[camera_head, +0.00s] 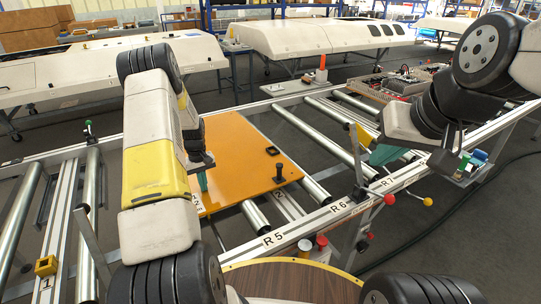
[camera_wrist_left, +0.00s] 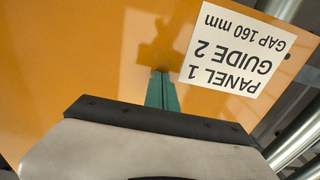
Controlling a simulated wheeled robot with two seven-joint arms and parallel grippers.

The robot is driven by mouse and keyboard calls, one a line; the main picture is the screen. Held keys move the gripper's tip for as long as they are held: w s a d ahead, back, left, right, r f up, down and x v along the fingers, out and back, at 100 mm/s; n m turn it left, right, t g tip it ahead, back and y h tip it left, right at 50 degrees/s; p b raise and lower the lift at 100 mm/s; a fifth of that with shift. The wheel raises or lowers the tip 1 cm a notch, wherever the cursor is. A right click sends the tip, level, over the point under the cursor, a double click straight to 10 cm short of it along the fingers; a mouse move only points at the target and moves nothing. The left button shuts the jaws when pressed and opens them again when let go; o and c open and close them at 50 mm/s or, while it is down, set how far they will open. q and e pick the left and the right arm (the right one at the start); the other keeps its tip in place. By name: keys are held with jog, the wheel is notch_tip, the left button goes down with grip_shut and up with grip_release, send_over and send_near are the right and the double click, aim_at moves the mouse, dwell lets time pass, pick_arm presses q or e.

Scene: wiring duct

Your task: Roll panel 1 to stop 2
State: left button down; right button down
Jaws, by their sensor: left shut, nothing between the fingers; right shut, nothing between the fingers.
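Panel 1 (camera_head: 240,145) is a flat orange board lying on the metal rollers, just right of my left forearm in the head view. Its white label (camera_wrist_left: 237,60) reads PANEL 1, GUIDE 2, GAP 160 mm in the left wrist view. A black upright knob (camera_head: 279,174) and a black square ring (camera_head: 272,151) are on its right part. My left gripper (camera_wrist_left: 163,88) is shut and empty, fingers pointing at the orange surface; I cannot tell whether they touch. My right gripper (camera_head: 384,154) is shut and empty, over the rail at right. I cannot clearly identify stop 2.
A yellow block (camera_head: 46,266) sits on a crossbar marked 1 at left. The front rail (camera_head: 290,236) carries R labels and coloured knobs (camera_head: 389,199). Bare rollers (camera_head: 312,136) lie right of the panel. Electrical parts (camera_head: 400,82) stand at back right.

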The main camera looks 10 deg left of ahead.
pick_arm(q)
jog(key=shift+w+d, duration=2.7)
jog(key=shift+d, duration=0.9)
jog(key=shift+w+d, duration=2.7)
jog(key=shift+d, duration=0.9)
jog(key=shift+w+d, duration=2.7)
jog(key=shift+d, duration=0.9)
jog(key=shift+r, duration=3.5)
notch_tip(320, 180, up, 17)
jog(key=m+t, duration=0.1)
jog(key=m, duration=0.1)
send_over(265, 169)
jog(key=s+a, duration=0.1)
jog(key=s, duration=0.4)
jog(key=s+r+m+t+h, duration=0.1)
jog(key=s+r+m+t, duration=0.1)
jog(key=s+r, duration=1.1)
jog(key=s+d+r+m+t+h, duration=0.1)
jog(key=s+m+t, duration=0.2)
jog(key=s, duration=2.5)
jog(key=shift+s+r+m, duration=0.15)
jog(key=shift+m, duration=0.35)
